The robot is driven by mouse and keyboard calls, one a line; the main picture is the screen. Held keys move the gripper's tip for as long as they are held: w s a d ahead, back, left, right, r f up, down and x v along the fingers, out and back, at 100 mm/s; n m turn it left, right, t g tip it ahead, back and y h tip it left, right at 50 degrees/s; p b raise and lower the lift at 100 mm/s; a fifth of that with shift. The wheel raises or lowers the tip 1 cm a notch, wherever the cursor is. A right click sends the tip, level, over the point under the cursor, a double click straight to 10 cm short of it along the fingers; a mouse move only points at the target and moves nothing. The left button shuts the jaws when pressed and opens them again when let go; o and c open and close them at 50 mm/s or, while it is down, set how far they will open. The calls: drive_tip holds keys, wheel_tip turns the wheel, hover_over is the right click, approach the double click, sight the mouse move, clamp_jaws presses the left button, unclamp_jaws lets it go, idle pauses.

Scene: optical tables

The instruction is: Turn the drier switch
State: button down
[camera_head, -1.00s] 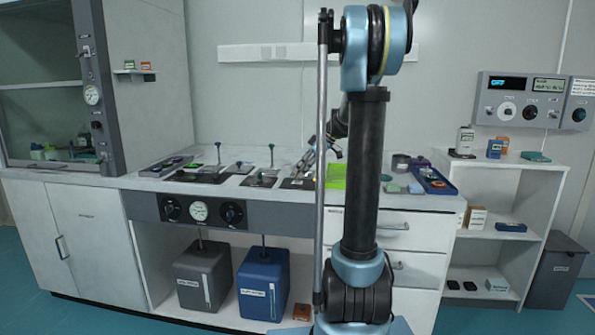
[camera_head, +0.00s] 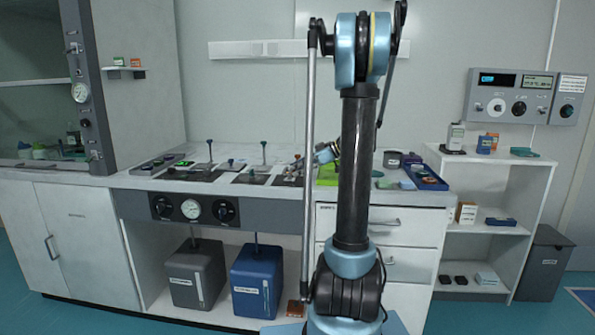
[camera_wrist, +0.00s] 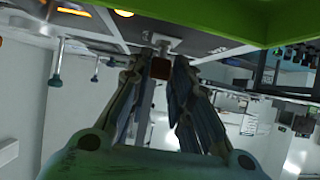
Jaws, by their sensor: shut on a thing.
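My gripper (camera_wrist: 160,66) is shut on a small brown, square-ended knob (camera_wrist: 160,69) in the wrist view. The knob is on a pale grey fitting (camera_wrist: 165,45) and sits between the fingertips. The held part is too small to make out there. I cannot tell from a label whether it is the drier switch. A wall panel with dials (camera_head: 518,97) hangs at the right, away from my gripper.
Several upright stems with dark knobs, such as one (camera_head: 264,146), stand left of my gripper. A green surface (camera_wrist: 220,20) overhangs the fingers in the wrist view. A blue tray (camera_head: 425,178) lies right on the worktop. White shelves (camera_head: 490,160) stand further right.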

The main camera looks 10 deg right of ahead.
drive_tip(key=c, duration=1.4)
unclamp_jaws()
drive_tip(key=shift+w, duration=0.1)
drive_tip(key=shift+c, duration=0.2)
wheel_tip(320, 180, up, 10)
drive_tip(key=shift+f, duration=0.1)
